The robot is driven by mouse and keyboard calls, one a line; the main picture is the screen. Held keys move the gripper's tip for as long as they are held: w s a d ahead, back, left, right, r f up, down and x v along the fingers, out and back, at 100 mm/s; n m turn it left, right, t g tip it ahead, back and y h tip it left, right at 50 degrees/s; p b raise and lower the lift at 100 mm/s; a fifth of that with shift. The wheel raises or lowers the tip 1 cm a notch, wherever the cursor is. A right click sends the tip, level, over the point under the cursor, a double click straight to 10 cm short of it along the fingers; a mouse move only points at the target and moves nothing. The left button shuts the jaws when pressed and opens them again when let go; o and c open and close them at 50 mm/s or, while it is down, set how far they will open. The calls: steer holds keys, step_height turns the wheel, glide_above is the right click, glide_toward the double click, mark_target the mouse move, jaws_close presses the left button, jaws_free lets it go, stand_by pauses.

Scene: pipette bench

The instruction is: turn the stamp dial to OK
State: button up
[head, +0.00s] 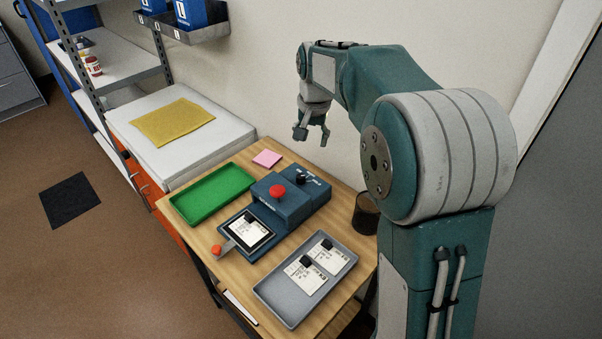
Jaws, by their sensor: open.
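The blue stamp machine (285,205) stands on the wooden table, with a red button (278,191) on its top. The black stamp dial (300,177) sits on the machine's back right part, beside small white lettering too small to read. I cannot tell which mark the dial points to. A card (249,230) lies in the dark slot at the machine's front. A small lever with an orange-red knob (217,250) sticks out at the front left. My gripper (312,139) is open and empty, pointing down in the air above and behind the machine, apart from the dial.
A green tray (189,218) is empty left of the machine. A grey tray (345,245) holds two cards with black clips at the front right. A pink note pad (267,158) lies at the back. A dark cup (366,212) stands at the right edge near my arm.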

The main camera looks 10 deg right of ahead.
steer(key=m+g, duration=0.1)
steer(key=m, duration=0.1)
glide_above(300, 175)
step_height(300, 175, down, 8)
step_height(300, 175, down, 11)
steer(key=shift+s+f, duration=0.1)
steer(key=shift+f, duration=0.1)
jaws_close()
